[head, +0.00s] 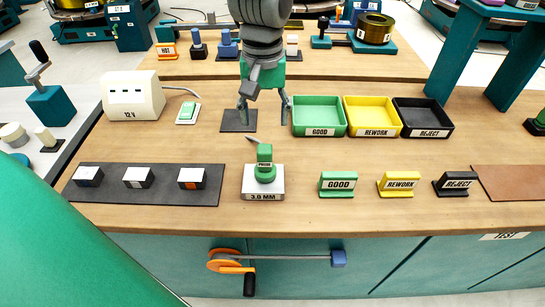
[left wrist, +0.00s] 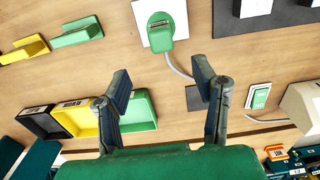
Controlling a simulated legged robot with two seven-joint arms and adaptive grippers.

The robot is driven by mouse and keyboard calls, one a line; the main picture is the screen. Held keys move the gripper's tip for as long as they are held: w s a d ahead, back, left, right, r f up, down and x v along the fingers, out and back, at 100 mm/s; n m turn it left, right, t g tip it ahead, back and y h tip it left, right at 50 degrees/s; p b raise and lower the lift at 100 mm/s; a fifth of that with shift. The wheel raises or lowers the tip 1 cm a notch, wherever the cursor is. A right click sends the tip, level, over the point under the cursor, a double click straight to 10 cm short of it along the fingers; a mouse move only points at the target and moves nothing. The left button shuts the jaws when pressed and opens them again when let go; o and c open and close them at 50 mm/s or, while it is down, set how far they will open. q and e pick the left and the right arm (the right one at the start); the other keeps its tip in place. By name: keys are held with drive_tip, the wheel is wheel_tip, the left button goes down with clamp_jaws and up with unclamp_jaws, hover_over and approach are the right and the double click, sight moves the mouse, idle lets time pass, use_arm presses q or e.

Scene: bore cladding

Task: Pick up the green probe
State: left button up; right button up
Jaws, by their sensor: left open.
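The green probe (head: 265,164) stands upright on a white block marked 3.0 MM (head: 263,195) near the front of the bench. In the left wrist view the probe (left wrist: 160,30) shows at the top, with the white block (left wrist: 143,13) around it and a grey cable (left wrist: 178,67) running from it. My left gripper (head: 264,112) is open and empty, on the far side of the probe and apart from it. In the left wrist view its fingers (left wrist: 162,85) are spread, with the probe beyond the gap. My right gripper is not in view.
Green (head: 318,130), yellow (head: 371,130) and black (head: 424,131) trays stand right of my gripper. Small GOOD, REWORK and REJECT signs stand in front. A dark mat (head: 211,187) with several blocks lies left of the probe. A 12 V box (head: 133,96) stands back left.

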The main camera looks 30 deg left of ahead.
sight(265, 159)
use_arm(q)
drive_tip(key=f, duration=0.6)
drive_tip(key=shift+s+d+f+b, duration=0.2)
drive_tip(key=shift+d+f+b, duration=0.05)
drive_tip(key=shift+b, duration=0.1)
drive_tip(key=shift+w+a+f, duration=0.1)
drive_tip(key=shift+a+f, duration=0.05)
drive_tip(key=shift+f, duration=0.4)
wheel_tip(265, 159, down, 5)
drive_tip(key=shift+r, duration=0.1)
drive_tip(key=shift+c, duration=0.8)
clamp_jaws()
